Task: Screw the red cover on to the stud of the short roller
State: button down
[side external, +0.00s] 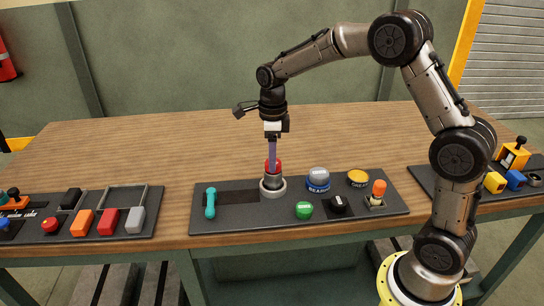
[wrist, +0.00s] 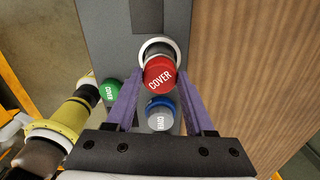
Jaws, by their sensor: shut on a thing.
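The red cover (side external: 273,166) sits at the top of the short roller (side external: 272,189), a pale grey upright cylinder on the dark board. My gripper (side external: 272,156) points straight down from above and is shut on the red cover. In the wrist view the red cover (wrist: 158,75) lies between the purple fingers of my gripper (wrist: 159,86), with the roller's pale rim (wrist: 159,42) behind it. The stud is hidden under the cover. I cannot tell whether the cover is fully seated.
The wooden table behind is clear.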

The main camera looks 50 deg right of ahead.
jog(key=m, duration=0.6)
jog(key=shift+s+a+r, duration=0.2)
jog(key=shift+c, duration=2)
grip_release()
jog(key=shift+o, duration=1.1)
jog(key=shift+d+f, duration=0.1)
jog(key=shift+c, duration=0.6)
jog(key=n, duration=0.7)
jog(key=shift+n, duration=0.3)
